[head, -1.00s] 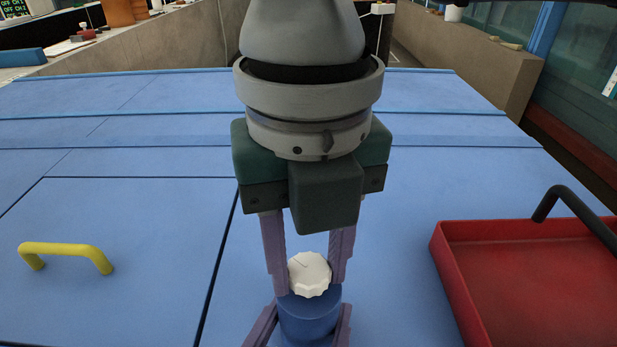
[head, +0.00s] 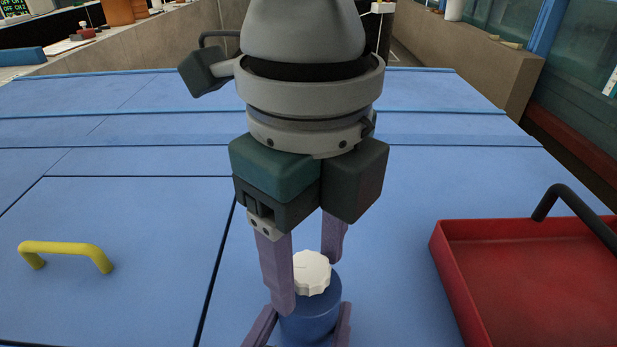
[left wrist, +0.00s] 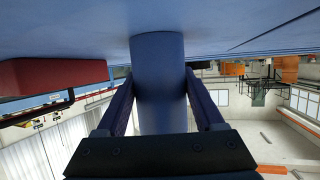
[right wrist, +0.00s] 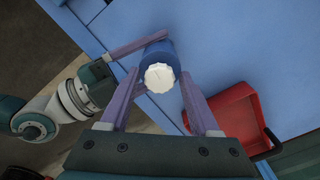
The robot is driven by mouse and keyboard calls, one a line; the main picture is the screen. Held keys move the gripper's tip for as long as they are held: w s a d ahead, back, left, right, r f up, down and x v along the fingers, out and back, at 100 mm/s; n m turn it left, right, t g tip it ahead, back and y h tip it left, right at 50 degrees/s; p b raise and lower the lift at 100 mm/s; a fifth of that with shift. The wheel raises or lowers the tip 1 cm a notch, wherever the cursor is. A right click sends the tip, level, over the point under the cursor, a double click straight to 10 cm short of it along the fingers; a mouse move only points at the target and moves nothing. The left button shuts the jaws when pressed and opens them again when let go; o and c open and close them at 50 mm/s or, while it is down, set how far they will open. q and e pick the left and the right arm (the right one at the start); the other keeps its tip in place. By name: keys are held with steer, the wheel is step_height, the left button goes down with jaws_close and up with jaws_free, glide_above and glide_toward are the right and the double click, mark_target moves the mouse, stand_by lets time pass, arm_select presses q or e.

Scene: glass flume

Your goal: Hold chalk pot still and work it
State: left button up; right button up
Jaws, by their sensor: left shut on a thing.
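The chalk pot is a blue cylinder (head: 312,318) with a white ribbed cap (head: 312,272), upright at the bottom centre of the head view. My left gripper (head: 305,325) is shut on the pot's body; the left wrist view shows the blue body (left wrist: 158,75) between its fingers. My right gripper (head: 308,280) points down from above, with its fingers spread on either side of the cap. In the right wrist view the cap (right wrist: 159,77) lies between these fingers with gaps showing. The pot's base is hidden.
A red tray (head: 440,262) with a black handle (head: 575,210) stands at the right. A yellow handle (head: 66,250) sits on the blue surface at the left. The blue surface (head: 120,200) around it is otherwise clear.

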steer(key=m, duration=1)
steer(key=c, duration=0.8)
steer(key=shift+n, duration=0.6)
